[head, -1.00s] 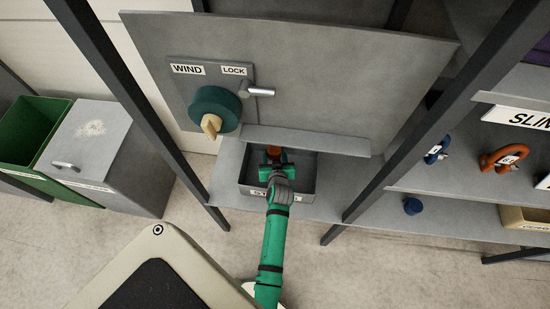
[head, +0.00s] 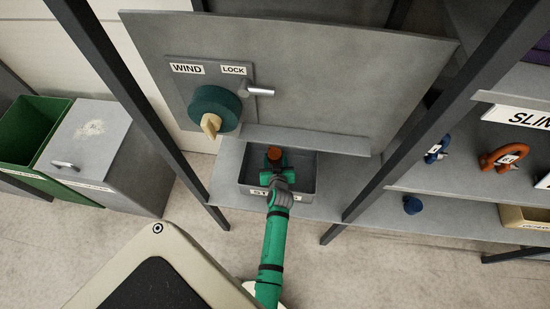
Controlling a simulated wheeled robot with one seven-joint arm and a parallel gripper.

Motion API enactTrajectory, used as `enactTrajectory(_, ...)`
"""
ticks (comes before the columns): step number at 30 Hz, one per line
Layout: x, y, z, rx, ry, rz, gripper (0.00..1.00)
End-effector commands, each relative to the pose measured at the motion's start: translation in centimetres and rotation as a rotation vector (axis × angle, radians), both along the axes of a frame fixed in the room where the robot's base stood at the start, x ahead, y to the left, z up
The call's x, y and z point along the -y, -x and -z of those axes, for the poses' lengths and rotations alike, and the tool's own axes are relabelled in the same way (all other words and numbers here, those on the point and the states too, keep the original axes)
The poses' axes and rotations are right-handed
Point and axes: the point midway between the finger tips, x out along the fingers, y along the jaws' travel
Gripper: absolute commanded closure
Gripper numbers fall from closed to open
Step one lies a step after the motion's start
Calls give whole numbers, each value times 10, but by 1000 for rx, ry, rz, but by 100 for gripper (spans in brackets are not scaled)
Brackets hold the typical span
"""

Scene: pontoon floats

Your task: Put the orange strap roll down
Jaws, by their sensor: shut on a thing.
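The orange strap roll (head: 277,154) shows as a small orange disc at the far end of my green gripper (head: 274,162). My gripper is shut on it, over the dark grey tray (head: 305,172) on the low shelf. The roll is within the tray's outline in the picture. I cannot tell whether it touches the tray floor. My wrist and arm cover part of the tray's front wall and its label.
A grey panel with WIND and LOCK labels, a teal winder (head: 214,108) and a lever (head: 261,91) stands above the tray, with a ledge (head: 305,140) just behind it. Dark posts (head: 139,104) flank the bay. Shackles (head: 503,157) sit on the right shelves.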

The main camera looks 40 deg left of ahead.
Motion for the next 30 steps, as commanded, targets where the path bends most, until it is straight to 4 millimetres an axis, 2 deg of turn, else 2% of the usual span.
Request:
enactTrajectory(1,0,0,1,-1,1,0,79)
enactTrajectory(2,0,1,1,-2,2,0,51)
enactTrajectory(4,0,1,2,-3,1,0,34)
enactTrajectory(14,1,1,1,-4,2,0,34)
enactTrajectory(18,0,1,-12,-2,0,0,34)
enactTrajectory(30,48,51,-48,-3,1,-2,34)
